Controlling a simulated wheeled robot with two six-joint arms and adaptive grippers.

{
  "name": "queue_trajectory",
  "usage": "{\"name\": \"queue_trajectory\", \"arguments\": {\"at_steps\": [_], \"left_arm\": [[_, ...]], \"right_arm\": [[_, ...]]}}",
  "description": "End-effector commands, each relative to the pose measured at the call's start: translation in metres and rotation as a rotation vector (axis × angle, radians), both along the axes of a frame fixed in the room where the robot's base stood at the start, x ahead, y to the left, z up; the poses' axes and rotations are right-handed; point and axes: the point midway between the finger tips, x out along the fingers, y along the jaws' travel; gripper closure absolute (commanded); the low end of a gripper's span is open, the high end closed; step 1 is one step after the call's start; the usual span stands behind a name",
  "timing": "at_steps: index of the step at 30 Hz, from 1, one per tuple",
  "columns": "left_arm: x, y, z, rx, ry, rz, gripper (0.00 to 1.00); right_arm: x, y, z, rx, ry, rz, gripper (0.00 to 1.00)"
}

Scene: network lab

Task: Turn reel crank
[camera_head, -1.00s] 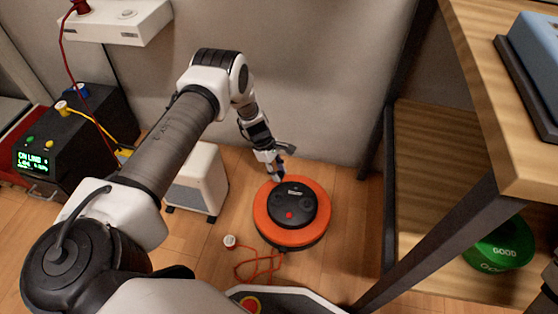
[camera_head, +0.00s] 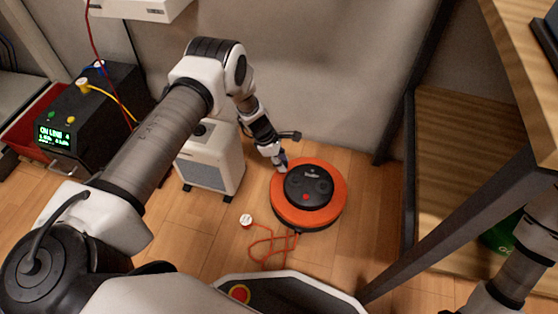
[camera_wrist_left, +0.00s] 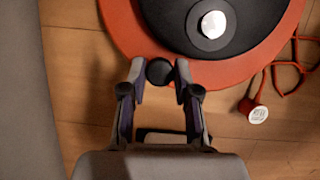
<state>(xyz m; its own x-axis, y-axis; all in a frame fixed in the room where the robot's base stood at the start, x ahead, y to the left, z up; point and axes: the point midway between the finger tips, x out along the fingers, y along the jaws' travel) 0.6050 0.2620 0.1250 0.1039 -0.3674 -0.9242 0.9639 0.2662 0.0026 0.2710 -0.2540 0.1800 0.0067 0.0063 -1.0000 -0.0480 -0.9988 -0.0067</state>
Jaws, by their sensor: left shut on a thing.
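The cable reel is a round orange drum (camera_head: 335,208) with a black hub (camera_head: 308,186) and a red button, lying flat on the floor. In the left wrist view its orange rim (camera_wrist_left: 125,30) and black hub with a silver centre (camera_wrist_left: 212,24) fill the top. A small round black knob (camera_wrist_left: 159,71) sits at the rim between my left fingertips. My left gripper (camera_head: 280,162) reaches down at the reel's upper left edge and is shut on this knob; its fingers show clearly in the wrist view (camera_wrist_left: 160,76). The knob is hidden in the head view. My right gripper is out of view.
An orange cord (camera_head: 268,240) with a white-faced plug (camera_head: 246,220) lies on the floor by the reel. A white box unit (camera_head: 215,160) stands left of it. A black device with a lit display (camera_head: 75,125) is further left. A wooden shelf rack (camera_head: 455,170) stands at right.

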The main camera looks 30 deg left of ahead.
Motion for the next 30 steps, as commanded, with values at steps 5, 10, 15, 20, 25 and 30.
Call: {"name": "queue_trajectory", "arguments": {"at_steps": [5,10,15,20,25,30], "left_arm": [[-0.005,-0.005,-0.002,-0.007,0.012,-0.009,1.0],[-0.004,-0.004,-0.002,-0.006,0.011,-0.008,0.46],[-0.003,-0.003,-0.001,-0.004,0.007,-0.005,0.46],[-0.002,-0.001,0.001,-0.003,0.004,-0.003,0.46],[-0.003,0.008,0.024,-0.003,0.002,-0.002,0.46],[-0.007,0.023,0.065,-0.005,0.002,-0.002,0.46]], "right_arm": [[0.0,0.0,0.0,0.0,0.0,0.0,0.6],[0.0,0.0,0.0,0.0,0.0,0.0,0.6],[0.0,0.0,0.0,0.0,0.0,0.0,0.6],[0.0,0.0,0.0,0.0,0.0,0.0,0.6],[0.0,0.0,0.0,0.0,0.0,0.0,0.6],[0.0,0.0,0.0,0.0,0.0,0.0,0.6]]}}
